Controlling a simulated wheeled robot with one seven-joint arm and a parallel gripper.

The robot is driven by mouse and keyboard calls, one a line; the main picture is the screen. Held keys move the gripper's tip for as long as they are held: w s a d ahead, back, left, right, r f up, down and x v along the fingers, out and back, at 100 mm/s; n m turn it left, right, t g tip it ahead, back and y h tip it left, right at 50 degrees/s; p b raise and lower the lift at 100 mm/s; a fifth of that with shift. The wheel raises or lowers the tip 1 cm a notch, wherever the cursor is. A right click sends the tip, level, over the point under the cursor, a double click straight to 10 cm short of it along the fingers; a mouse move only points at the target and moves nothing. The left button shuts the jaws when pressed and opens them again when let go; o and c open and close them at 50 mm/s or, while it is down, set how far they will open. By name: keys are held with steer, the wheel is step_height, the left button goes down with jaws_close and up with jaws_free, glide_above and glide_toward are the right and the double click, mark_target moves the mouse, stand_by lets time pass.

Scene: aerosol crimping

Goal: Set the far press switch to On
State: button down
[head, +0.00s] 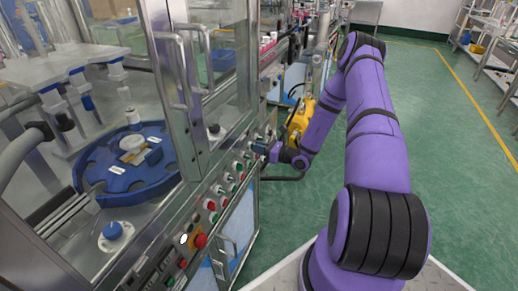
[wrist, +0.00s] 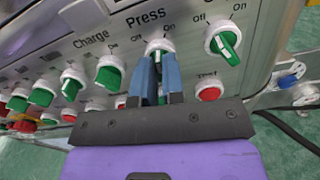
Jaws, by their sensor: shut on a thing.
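A row of green rotary switches with white collars runs along the machine's front panel. In the wrist view the panel carries the printed words Charge and Press, with Off and On marks. My gripper (wrist: 157,62) has its two blue fingers shut on the press switch (wrist: 159,46), just below and right of the word Press. Its collar shows above the fingertips, but its knob is mostly hidden between them, so I cannot tell its setting. In the head view my gripper (head: 262,148) is against the far end of the panel.
A green switch (wrist: 223,41) stands close to the right of the fingers, another (wrist: 109,74) to the left. A red button (wrist: 209,88) is below right. In the head view, a red emergency knob (head: 200,241) is on the near panel; the green floor at right is open.

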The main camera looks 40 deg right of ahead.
steer(key=shift+d+m, duration=0.1)
steer(key=shift+m, duration=2.1)
steer(key=c, duration=1.2)
jaws_free()
steer(key=v, duration=1)
steer(key=shift+s+d, duration=0.25)
steer(key=shift+s, duration=0.05)
